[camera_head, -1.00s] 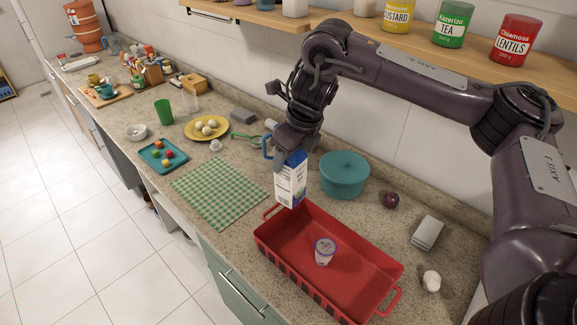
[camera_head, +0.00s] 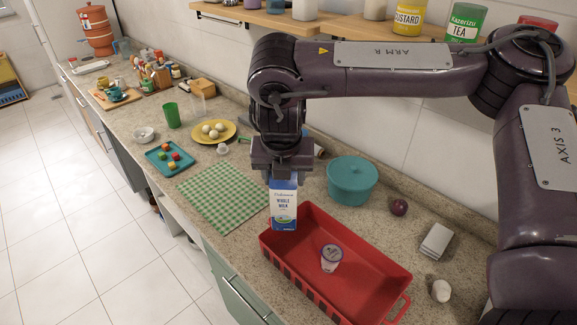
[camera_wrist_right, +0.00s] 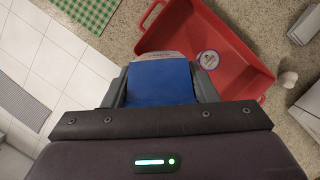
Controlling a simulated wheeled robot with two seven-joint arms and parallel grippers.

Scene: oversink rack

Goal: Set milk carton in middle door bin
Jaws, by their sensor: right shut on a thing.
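The milk carton (camera_head: 283,208) is white and blue with a "whole milk" label. It hangs upright under my right gripper (camera_head: 283,176), which is shut on its blue top. In the right wrist view the carton's blue top (camera_wrist_right: 160,82) fills the space between the two fingers. The middle door bin does not show in either view. My left gripper is not in view.
The red tray (camera_head: 379,272) holds a small cup (camera_head: 331,257). A teal pot (camera_head: 352,180), a red onion (camera_head: 399,207) and a grey box (camera_head: 437,240) stand behind it. A green checked cloth (camera_head: 222,198) lies left of the carton. Open floor (camera_head: 70,220) lies left of the counter.

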